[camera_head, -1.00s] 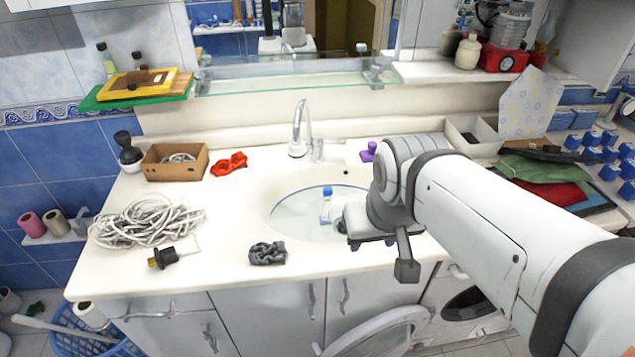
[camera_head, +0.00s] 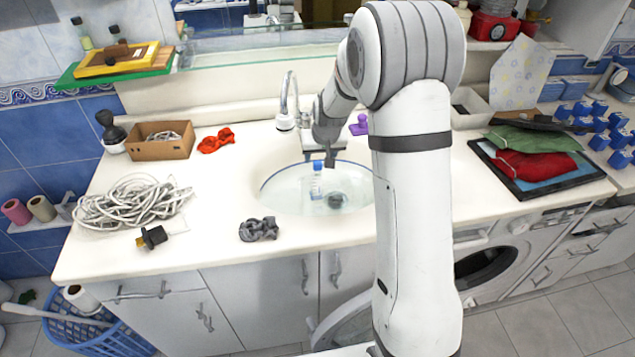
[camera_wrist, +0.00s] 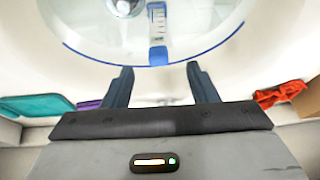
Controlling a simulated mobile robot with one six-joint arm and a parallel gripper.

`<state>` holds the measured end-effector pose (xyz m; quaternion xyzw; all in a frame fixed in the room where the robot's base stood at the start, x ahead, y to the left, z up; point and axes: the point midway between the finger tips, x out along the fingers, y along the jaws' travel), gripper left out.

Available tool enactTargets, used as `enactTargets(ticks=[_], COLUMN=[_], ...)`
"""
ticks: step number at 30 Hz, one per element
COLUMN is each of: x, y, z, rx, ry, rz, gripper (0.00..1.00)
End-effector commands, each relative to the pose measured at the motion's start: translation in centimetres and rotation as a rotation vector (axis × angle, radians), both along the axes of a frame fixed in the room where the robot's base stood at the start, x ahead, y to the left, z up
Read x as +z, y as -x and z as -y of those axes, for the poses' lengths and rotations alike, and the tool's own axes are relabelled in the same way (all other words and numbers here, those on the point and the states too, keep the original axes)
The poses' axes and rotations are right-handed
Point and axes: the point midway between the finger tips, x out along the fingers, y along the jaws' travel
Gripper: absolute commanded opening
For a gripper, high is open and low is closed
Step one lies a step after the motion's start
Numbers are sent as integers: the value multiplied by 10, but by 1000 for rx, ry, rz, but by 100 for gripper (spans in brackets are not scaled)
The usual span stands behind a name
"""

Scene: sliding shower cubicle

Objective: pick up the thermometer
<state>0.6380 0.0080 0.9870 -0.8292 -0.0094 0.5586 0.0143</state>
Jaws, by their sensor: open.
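My gripper (camera_wrist: 159,72) is open and empty. In the head view my gripper (camera_head: 329,158) is at the back of the basin, beside the tap, partly hidden by my own arm.
The tap (camera_head: 289,105) stands just left of my gripper. A dark round thing (camera_head: 335,201) lies in the basin. A purple item (camera_head: 358,126), red-orange item (camera_head: 215,140), dark grey bundle (camera_head: 258,229), cardboard box (camera_head: 160,141) and coiled rope (camera_head: 130,203) are on the counter.

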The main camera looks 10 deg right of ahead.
Motion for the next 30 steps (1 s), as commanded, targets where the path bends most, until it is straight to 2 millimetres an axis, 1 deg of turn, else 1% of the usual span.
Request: enactTargets(ticks=[1, 3, 12, 17, 27, 30], x=[-12, -22, -47, -57, -93, -98], y=[-8, -14, -27, -32, -50, -52], z=[1, 1, 0, 0, -1, -1], rx=[-1, -1, -2, -1, -1, -1], ry=[1, 1, 1, 1, 1, 1], rz=[0, 3, 5, 5, 5, 6], gripper=[53, 53, 53, 53, 53, 53])
